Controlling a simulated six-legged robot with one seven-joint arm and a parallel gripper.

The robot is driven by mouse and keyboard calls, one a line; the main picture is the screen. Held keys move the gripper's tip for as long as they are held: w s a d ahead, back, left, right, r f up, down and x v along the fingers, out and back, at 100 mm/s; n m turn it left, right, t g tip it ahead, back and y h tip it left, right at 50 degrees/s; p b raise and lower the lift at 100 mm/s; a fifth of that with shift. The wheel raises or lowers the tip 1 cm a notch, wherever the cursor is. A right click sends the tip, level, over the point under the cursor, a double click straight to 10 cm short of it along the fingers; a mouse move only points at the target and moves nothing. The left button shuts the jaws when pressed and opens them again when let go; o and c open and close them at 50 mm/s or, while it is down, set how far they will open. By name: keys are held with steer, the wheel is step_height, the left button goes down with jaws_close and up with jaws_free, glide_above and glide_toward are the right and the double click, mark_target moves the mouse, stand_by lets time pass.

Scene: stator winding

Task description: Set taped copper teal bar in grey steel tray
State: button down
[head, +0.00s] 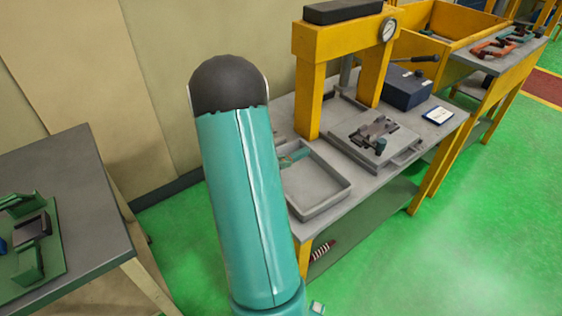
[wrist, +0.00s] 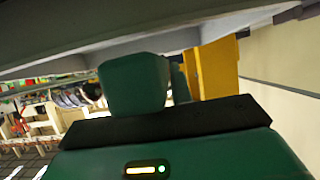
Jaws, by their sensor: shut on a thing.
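The grey steel tray (head: 322,208) sits on the bench at the near left end, its left side hidden behind my teal arm. A small teal piece (head: 293,158) shows inside the tray near its far wall, just right of the arm. I cannot tell whether it is the taped copper teal bar or a part of my gripper. In the wrist view my gripper (wrist: 155,84) is shut, with a big green finger block in front and another partly behind it. What it grips is hidden there. A grey surface fills the top of the wrist view, close to the fingers.
A yellow press (head: 306,95) with a gauge stands behind the tray. A dark fixture (head: 375,133) lies on a plate to the tray's right, with a blue box (head: 408,90) farther back. A grey table (head: 75,190) with a green fixture (head: 38,235) stands at left.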

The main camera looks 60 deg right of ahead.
steer(key=shift+f, duration=0.55)
steer(key=c, duration=1.3)
jaws_free()
steer(key=shift+o, duration=0.2)
steer(key=shift+r, duration=0.1)
steer(key=shift+r, duration=0.35)
steer(key=v, duration=1.2)
steer(key=shift+r, duration=0.2)
